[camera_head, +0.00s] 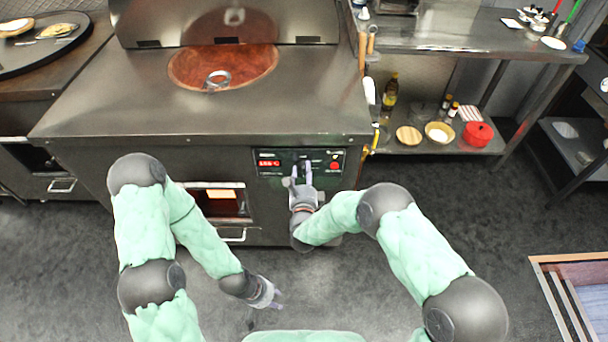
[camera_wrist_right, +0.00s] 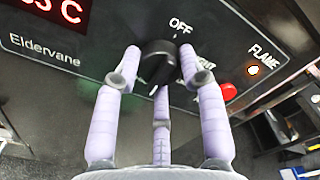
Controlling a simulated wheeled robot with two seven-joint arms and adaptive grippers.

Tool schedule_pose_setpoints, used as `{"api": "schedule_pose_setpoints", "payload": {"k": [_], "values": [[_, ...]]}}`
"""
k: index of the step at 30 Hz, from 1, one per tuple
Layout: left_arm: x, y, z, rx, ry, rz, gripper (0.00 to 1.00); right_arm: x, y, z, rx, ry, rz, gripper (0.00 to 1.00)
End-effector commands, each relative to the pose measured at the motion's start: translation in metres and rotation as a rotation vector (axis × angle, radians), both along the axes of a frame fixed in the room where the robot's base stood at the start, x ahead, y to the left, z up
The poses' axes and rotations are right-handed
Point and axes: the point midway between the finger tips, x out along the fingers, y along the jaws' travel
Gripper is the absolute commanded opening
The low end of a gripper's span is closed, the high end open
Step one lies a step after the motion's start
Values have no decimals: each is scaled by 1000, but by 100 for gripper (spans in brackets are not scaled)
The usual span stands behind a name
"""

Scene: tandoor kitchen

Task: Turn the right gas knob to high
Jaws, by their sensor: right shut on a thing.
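The black gas knob (camera_wrist_right: 157,62) sits on the dark control panel (camera_head: 265,170) on the front of the tandoor. In the right wrist view its white mark points down and slightly left, away from the OFF label at its upper right. My right gripper (camera_head: 301,174) is at the panel, its lilac fingers shut on the knob from both sides, with a third finger below. The fingers largely cover the knob in the head view. My left gripper (camera_head: 272,298) hangs low over the floor, away from the panel; its finger opening is too small to judge.
A red digital display (camera_head: 268,163) is at the panel's left. The tandoor opening (camera_head: 190,70) is above. A steel shelf unit (camera_head: 440,40) stands to the right.

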Motion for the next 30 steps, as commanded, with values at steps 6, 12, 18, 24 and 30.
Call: {"api": "schedule_pose_setpoints", "payload": {"k": [6, 12, 18, 24, 30], "values": [[0, 0, -2, 0, 0, 0, 40, -2, 5, -2, 28, 4, 14, 9], [0, 0, -2, 0, 0, 0, 40, -2, 5, -1, 31, 3, 13, 9], [0, 0, -2, 0, 0, 0, 40, -1, 5, -1, 31, 2, 13, 47], [0, 0, -2, 0, 0, 0, 40, -1, 3, 0, 31, 0, 8, 65], [0, 0, -2, 0, 0, 0, 40, -1, 2, 1, 31, 0, 4, 65]]}}
